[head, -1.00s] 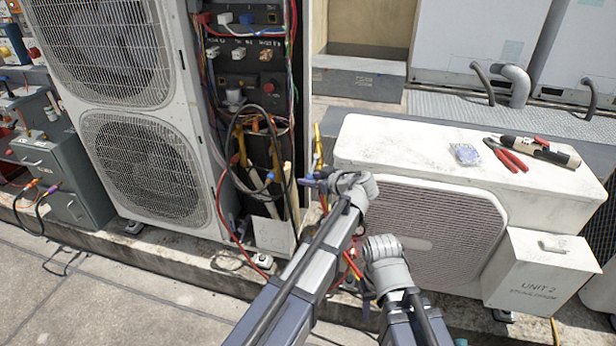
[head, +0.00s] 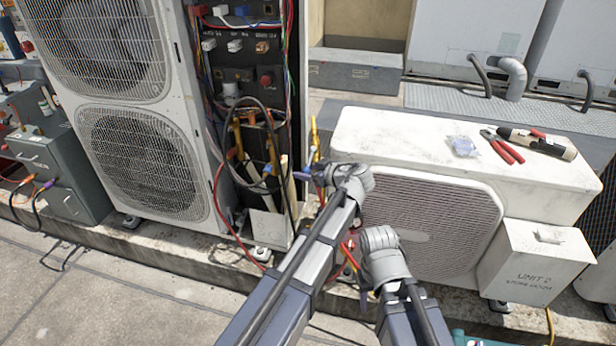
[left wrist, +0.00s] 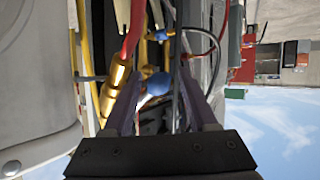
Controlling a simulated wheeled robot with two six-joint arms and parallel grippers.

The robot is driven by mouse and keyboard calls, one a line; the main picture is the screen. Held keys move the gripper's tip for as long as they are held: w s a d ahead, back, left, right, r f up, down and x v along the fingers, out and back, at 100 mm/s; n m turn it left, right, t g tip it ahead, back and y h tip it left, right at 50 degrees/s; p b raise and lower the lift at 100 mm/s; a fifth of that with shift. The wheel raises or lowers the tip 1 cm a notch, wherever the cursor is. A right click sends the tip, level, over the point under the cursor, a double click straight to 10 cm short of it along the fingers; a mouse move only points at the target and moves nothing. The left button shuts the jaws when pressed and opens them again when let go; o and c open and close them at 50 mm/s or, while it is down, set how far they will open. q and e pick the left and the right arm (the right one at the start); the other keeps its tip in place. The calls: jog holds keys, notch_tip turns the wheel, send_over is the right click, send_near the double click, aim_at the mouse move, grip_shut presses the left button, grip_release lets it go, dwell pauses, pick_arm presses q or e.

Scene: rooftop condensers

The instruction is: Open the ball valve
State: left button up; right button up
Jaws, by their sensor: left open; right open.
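In the left wrist view, a rounded blue piece with a pale stem (left wrist: 157,84), apparently the valve handle, lies between the fingers of my left gripper (left wrist: 160,92). The gripper is open, and I cannot tell whether a finger touches the piece. Brass fittings (left wrist: 115,78) on a red hose stand just left of it. In the head view, my left gripper (head: 304,174) is beside the open cabinet, near yellow pipes, and partly hidden by its wrist. My right gripper (head: 362,296) is lower, mostly hidden behind its own wrist; it is open. The valve body is not clear in the head view.
A tall fan unit (head: 137,160) with loose cables and hoses stands left of my grippers. A low white condenser (head: 425,220) stands close on the right, with red-handled pliers (head: 502,147) and a dark tool (head: 537,143) on top.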

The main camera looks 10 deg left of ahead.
pick_arm(q)
jog(key=shift+f+m+t+b, duration=0.2)
jog(key=shift+m+t+b, duration=0.1)
jog(key=w+a+r+m+t+h+b, duration=0.25)
jog(key=m+t+h, duration=0.2)
jog(key=m, duration=0.35)
jog(key=w+a+r+m+t+h+b, duration=0.1)
jog(key=w+a+m+t+h+b, duration=0.15)
jog(key=m+t, duration=0.4)
jog(key=s+m+g, duration=0.1)
jog(key=s, duration=0.9)
notch_tip(320, 180, up, 5)
jog(key=n+g+y+p, duration=0.2)
jog(key=n+g+p, duration=0.1)
jog(key=p, duration=0.4)
jog(key=s+d+r+g+h+p, duration=0.1)
jog(key=s+d+r+g+p, duration=0.1)
jog(key=s+d+g+p, duration=0.4)
jog(key=s+d+r+m+g+h+p, duration=0.1)
jog(key=s+d+g+p, duration=0.6)
jog(key=s+p, duration=0.8)
jog(key=shift+s+d+r+g+h+p, duration=0.35)
jog(key=shift+r+h+p, duration=0.3)
jog(key=shift+p, duration=0.45)
